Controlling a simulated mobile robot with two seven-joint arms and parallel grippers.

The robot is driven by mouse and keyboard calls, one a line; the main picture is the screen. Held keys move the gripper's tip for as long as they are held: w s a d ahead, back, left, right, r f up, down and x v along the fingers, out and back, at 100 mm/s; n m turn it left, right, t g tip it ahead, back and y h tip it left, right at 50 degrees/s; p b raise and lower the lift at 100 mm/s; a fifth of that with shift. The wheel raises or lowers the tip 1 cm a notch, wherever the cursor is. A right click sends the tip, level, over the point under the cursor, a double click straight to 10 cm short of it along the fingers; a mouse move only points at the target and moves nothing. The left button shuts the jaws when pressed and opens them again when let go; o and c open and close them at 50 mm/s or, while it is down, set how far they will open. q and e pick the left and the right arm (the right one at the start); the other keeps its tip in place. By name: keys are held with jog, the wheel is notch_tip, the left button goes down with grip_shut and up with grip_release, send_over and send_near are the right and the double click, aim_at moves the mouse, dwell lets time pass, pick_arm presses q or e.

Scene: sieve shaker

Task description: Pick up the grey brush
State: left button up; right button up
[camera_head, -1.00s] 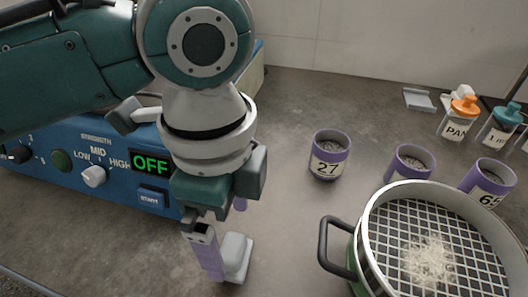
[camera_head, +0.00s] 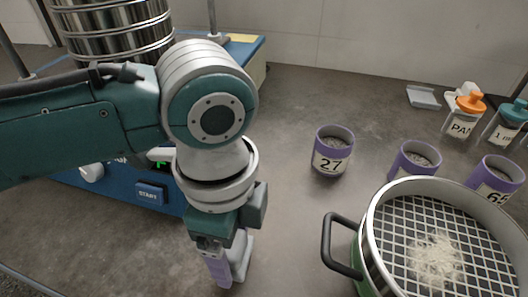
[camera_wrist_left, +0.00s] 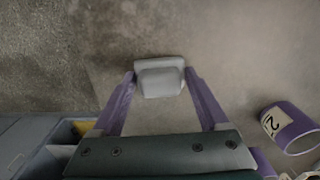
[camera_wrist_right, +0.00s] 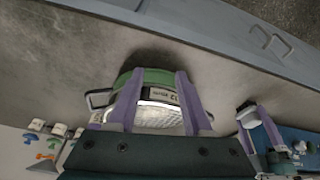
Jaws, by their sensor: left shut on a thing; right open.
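The grey brush (camera_head: 243,258) stands on the bench in front of the blue shaker, partly hidden by my left gripper (camera_head: 228,267). In the left wrist view the brush (camera_wrist_left: 160,80) is a pale grey block between the two purple fingers of my left gripper (camera_wrist_left: 159,73), which is shut on it. In the head view one finger hides part of the brush. My right gripper (camera_wrist_right: 159,75) shows only in its own wrist view, open, with a sieve beyond its fingers.
A round mesh sieve (camera_head: 378,215) with a black handle holds pale grains at the right. Purple cups stand behind it, including one labelled 27 (camera_head: 331,158). Lidded jars (camera_head: 463,122) are at the far right. The blue shaker (camera_head: 120,190) is at the left, with bench room between.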

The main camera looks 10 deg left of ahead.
pick_arm(q)
jog(key=c, duration=0.7)
jog(key=shift+r, duration=0.1)
notch_tip(320, 180, up, 20)
jog(key=p, duration=0.5)
